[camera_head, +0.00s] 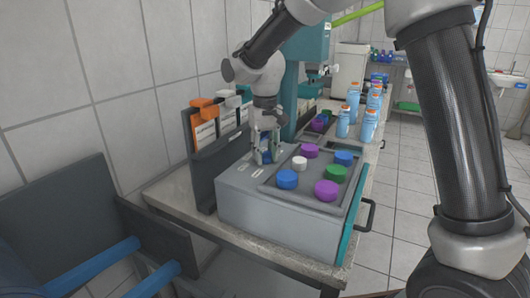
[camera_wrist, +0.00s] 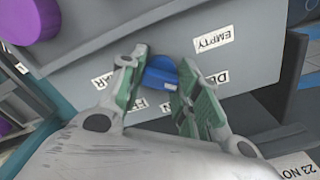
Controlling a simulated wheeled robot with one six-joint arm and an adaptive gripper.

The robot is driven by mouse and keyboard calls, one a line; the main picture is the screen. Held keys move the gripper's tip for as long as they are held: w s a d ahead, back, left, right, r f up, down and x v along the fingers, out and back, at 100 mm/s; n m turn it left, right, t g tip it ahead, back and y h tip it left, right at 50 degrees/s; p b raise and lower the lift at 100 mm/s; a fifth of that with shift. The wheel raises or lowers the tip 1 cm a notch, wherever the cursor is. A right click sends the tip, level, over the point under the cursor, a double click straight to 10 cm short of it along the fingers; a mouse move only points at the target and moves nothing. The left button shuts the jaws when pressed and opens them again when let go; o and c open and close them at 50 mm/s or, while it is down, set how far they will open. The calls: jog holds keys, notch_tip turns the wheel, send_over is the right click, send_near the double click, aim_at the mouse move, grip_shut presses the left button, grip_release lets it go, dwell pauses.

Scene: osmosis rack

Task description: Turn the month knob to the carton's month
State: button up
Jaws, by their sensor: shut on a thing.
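The month knob, a blue knob (camera_wrist: 160,72), lies between the green-padded fingers of my gripper (camera_wrist: 158,92) in the wrist view. My gripper is shut on it. White labels surround it, partly hidden by the fingers; one starts "DE" (camera_wrist: 215,78). The knob's pointing direction cannot be told. In the head view my gripper (camera_head: 267,148) reaches down at the back left of the grey box (camera_head: 272,208). No carton can be made out for certain; a cut-off label reading "23 NO" (camera_wrist: 297,168) shows at the wrist view's lower right corner.
An "EMPTY" label (camera_wrist: 213,40) sits on the grey panel. Blue, green, white and purple caps (camera_head: 327,191) fill a tray right of my gripper. A dark rack with orange-topped cards (camera_head: 204,128) stands close left. Blue bottles (camera_head: 343,121) stand behind.

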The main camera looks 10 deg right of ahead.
aim_at(265, 152)
dwell(0.5)
jog(key=o, duration=1)
jog(key=shift+o, duration=0.2)
jog(key=shift+r, duration=0.1)
notch_tip(265, 152, up, 12)
